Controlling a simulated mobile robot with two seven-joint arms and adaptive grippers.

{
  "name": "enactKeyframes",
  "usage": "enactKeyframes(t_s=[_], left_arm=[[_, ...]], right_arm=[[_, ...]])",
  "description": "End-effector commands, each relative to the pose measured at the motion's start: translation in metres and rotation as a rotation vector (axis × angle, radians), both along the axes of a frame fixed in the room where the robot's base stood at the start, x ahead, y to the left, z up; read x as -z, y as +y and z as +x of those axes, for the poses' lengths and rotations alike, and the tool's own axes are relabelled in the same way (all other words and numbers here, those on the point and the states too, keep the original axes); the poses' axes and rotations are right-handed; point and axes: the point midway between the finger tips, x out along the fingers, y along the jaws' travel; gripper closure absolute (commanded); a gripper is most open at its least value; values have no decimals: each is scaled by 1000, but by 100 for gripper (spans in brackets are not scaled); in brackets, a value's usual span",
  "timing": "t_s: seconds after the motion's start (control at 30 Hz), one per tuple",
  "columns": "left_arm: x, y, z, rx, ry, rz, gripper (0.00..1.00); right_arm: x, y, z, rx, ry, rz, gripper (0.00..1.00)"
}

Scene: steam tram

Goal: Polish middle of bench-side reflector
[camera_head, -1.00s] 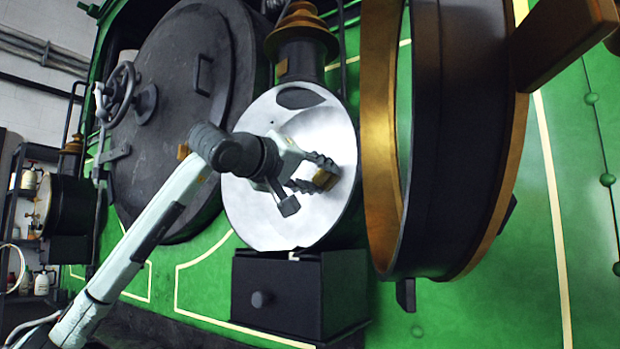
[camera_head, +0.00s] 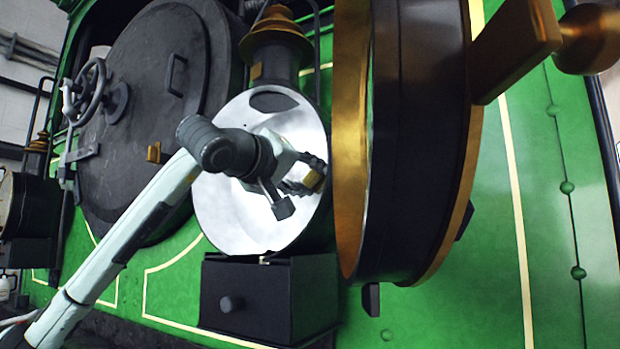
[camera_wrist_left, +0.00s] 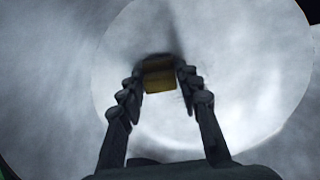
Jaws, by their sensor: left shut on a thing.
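The reflector (camera_head: 235,215) is a round silver dish in a dark lamp housing, facing me, with a dark oval opening near its top. It fills most of the left wrist view (camera_wrist_left: 225,105). My left gripper (camera_head: 305,180) is in front of the right part of the dish. It is shut on a small yellow block (camera_head: 312,178), which also shows between the fingertips in the left wrist view (camera_wrist_left: 159,78). The block is at or very near the dish surface; contact is hard to tell. My right gripper is not in view.
The open lamp door, a black ring with a brass rim (camera_head: 350,150), stands close to the right of the gripper. A black box (camera_head: 265,300) with a knob sits below the lamp. A large round dark door (camera_head: 150,110) is at left. Green panelling (camera_head: 545,230) lies right.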

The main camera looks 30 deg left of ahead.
Motion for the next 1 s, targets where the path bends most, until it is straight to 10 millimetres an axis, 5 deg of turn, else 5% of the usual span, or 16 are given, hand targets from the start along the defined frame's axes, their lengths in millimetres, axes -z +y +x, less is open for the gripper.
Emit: enactKeyframes(t_s=[1.0], left_arm=[[1,67,9,-4,2,-1,90]], right_arm=[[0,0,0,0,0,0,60]])
